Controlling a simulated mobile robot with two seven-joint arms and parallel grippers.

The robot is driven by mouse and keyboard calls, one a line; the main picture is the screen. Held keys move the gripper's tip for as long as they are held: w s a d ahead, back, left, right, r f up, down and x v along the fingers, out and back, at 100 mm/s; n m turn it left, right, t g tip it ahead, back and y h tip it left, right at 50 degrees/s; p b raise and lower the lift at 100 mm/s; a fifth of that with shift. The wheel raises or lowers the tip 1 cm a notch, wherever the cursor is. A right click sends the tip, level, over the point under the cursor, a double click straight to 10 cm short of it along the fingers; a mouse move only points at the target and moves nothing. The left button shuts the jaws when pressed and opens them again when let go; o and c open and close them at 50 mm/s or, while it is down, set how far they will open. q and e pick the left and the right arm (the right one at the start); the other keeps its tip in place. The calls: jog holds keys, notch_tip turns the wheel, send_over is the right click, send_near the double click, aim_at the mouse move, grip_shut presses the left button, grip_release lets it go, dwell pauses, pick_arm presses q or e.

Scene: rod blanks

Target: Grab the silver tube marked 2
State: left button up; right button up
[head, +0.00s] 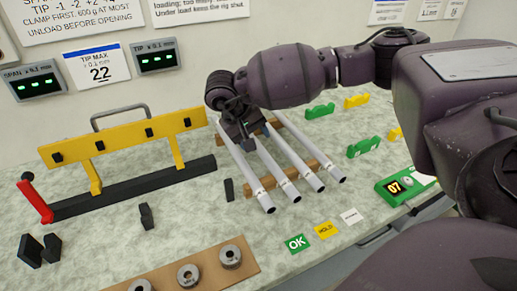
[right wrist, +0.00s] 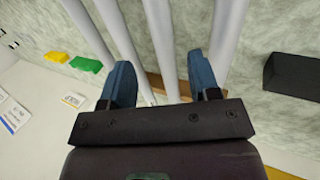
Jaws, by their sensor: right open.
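Several silver tubes lie side by side on two wooden rests; the leftmost (head: 256,188) and rightmost (head: 320,160) show in the head view. My right gripper (head: 243,146) is over the back part of the tubes, pointing down. In the right wrist view its blue fingers (right wrist: 159,65) are open, with a tube (right wrist: 163,45) seen between them and another close to the left finger. Nothing is held. My left gripper is not in view.
A yellow rig (head: 120,138) with a black base and red lever stands left. A wooden board (head: 205,272) with metal rings lies in front. A small black block (head: 229,189) sits beside the tubes. Green holders (head: 364,147) and a green meter (head: 398,188) are right.

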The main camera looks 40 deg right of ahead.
aim_at(260, 148)
jog(key=x, duration=0.3)
jog(key=b+x, duration=0.1)
jog(key=x, duration=0.1)
jog(key=shift+w+a+f, duration=0.1)
jog(key=shift+w+a, duration=0.05)
jog(key=shift+w, duration=0.05)
